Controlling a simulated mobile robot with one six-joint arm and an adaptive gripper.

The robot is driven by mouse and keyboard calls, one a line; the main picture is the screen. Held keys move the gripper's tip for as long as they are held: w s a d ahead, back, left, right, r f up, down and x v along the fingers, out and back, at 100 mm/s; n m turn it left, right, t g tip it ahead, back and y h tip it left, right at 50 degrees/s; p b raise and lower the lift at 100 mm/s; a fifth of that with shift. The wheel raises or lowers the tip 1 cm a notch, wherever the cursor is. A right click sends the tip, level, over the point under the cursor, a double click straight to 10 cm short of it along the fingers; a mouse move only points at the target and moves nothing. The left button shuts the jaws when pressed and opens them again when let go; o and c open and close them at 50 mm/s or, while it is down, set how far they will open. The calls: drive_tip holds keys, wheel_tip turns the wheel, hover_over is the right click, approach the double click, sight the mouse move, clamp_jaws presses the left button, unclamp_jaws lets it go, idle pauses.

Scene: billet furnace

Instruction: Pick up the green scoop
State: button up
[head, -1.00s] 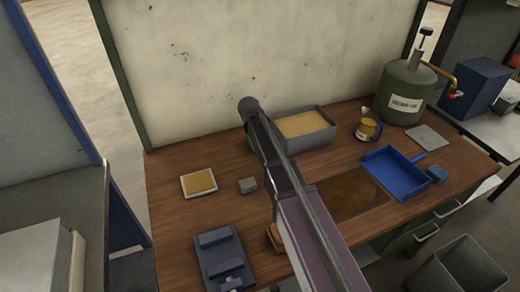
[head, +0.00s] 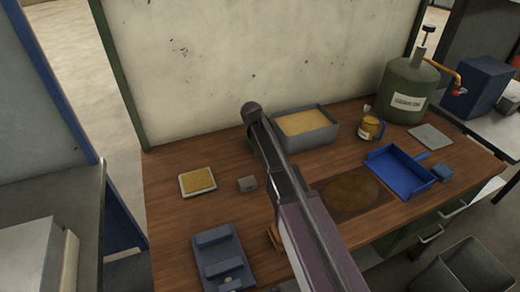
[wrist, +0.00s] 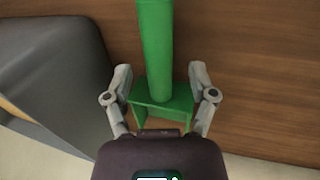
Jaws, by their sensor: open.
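The green scoop (wrist: 153,50) shows in the wrist view as a long upright bar with a wider, box-like green part at its lower end. My gripper (wrist: 161,82) is open, with one finger on each side of the scoop. Gaps show between the fingers and the green part, and nothing is gripped. In the head view only a small bit of green (head: 249,144) shows beside my arm, which hides the rest of the scoop and my gripper.
A grey bin of sand-coloured material (head: 318,141) stands just right of my arm on the wooden bench (head: 165,225). A wall is behind.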

drive_tip(key=shift+d+f+b, duration=0.15)
drive_tip(key=shift+f+b, duration=0.3)
drive_tip(key=shift+f, duration=0.25)
clamp_jaws()
